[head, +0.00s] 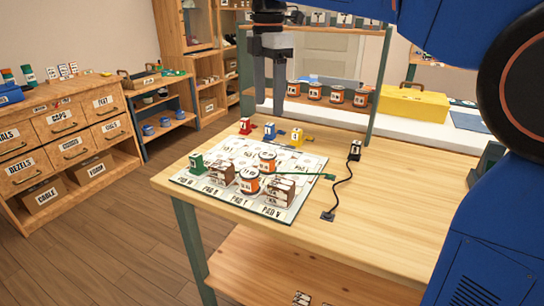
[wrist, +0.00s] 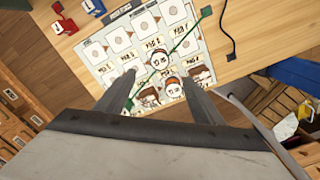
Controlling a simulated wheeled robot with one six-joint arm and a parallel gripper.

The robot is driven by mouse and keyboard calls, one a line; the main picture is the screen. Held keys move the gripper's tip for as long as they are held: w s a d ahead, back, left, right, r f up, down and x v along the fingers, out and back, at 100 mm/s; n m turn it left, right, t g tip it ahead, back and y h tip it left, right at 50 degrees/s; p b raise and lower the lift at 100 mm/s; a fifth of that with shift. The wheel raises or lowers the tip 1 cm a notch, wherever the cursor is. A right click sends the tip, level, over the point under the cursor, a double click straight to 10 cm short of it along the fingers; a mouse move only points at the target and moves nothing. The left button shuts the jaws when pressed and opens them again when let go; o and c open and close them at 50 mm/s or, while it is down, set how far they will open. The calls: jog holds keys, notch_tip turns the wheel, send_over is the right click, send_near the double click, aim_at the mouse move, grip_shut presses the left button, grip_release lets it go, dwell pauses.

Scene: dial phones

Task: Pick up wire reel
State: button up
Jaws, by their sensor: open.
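Two orange-and-white round reels stand upright on the printed pad board (head: 290,212): a rear one (head: 267,162) and a front one (head: 249,180). A thin green line runs from the reels' area to a small green piece (head: 330,177) at the board's right edge. My gripper (head: 269,108) is open and empty, pointing down, above and behind the board. In the wrist view, the rear reel (wrist: 160,60) and the front reel (wrist: 173,88) show between the spread fingers (wrist: 159,76), well below them. Which reel bears the green line is unclear.
Brown-and-white boxes (head: 280,193) and (head: 220,171) flank the reels closely. A green block (head: 196,163) sits at the board's left. Red, blue and yellow pieces (head: 270,131) line its back edge. A black cord (head: 343,185) lies right. More orange-labelled cylinders (head: 337,95) stand on the rear shelf.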

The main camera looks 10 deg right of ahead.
aim_at(268, 154)
notch_tip(268, 154, down, 12)
jog(key=shift+r, duration=0.1)
jog(key=shift+a+f, duration=0.15)
jog(key=shift+f, duration=2.6)
jog(key=c, duration=1.2)
